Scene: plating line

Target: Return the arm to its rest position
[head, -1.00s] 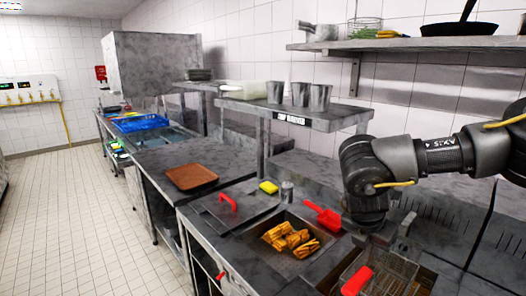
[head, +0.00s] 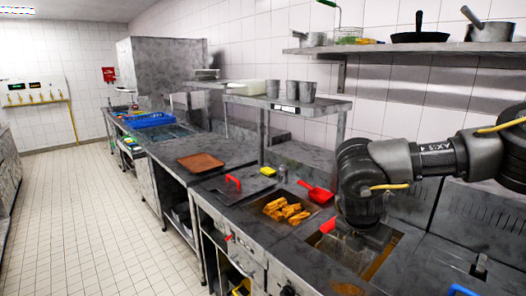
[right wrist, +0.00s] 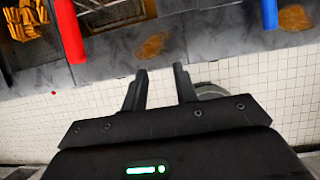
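My right arm (head: 405,165) comes in from the right edge of the head view, bent down over the fryer counter. My right gripper (right wrist: 160,75) is open in the right wrist view, its two fingers apart with nothing between them. Counter edge and tiled floor lie beyond the fingertips. In the head view the wrist hangs over a fryer basket with a red handle (head: 328,225); the fingertips are hard to make out there. This red handle also shows in the right wrist view (right wrist: 70,30), apart from the fingers. My left gripper is not in view.
Fried golden pieces (head: 286,209) lie in a counter well, with a red scoop (head: 317,193) behind. A blue handle (right wrist: 270,12) is at the right. A brown tray (head: 201,161) lies farther left. A wall shelf (head: 400,48) holds pans. The floor aisle (head: 90,200) is clear.

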